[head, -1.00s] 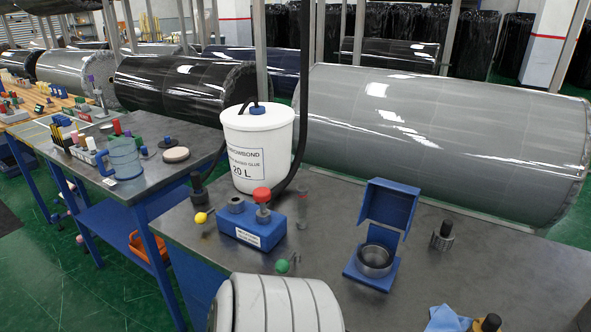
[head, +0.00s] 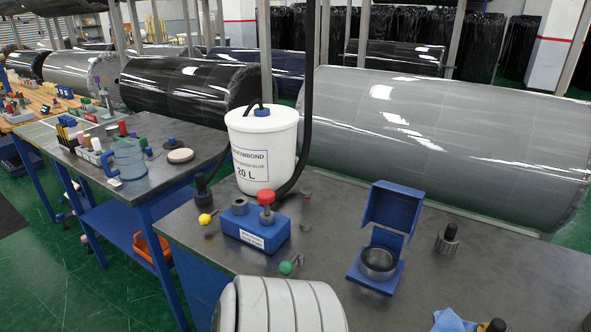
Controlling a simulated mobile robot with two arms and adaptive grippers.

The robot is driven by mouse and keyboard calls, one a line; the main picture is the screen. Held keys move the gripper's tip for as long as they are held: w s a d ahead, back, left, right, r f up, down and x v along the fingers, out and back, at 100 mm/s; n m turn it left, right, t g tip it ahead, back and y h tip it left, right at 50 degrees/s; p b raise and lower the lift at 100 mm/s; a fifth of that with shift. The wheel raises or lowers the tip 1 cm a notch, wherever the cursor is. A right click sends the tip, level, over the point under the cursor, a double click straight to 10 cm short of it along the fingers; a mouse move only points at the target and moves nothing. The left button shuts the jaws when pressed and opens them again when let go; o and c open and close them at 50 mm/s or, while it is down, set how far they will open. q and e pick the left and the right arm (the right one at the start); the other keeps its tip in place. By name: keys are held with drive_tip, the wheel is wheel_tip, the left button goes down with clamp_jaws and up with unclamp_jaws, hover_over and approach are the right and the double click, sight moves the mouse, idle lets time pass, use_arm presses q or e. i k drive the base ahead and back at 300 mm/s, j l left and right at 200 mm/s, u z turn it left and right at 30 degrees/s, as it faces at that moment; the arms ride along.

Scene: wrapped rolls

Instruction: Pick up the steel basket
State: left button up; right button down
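The likely steel basket (head: 379,261) is a small round, open metal cup. It sits upright in the base of a blue holder (head: 394,208) with a raised back and top, on the right part of the grey workbench (head: 330,222). The front and rim of the cup show. Neither of my grippers is in view, and nothing touches the cup.
A white 20 L glue bucket (head: 262,150) with a dark hose stands at the back left. A blue block (head: 257,232) with a red knob is left of the holder. A dark metal cylinder (head: 447,239) stands to its right. A blue cloth (head: 453,321) lies in front.

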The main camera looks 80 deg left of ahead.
sight(447, 242)
drive_tip(key=u, duration=1.55)
drive_tip(key=i+l+u, duration=0.15)
drive_tip(key=u, duration=0.35)
drive_tip(key=i+l+u, duration=0.1)
drive_tip(key=u, duration=0.35)
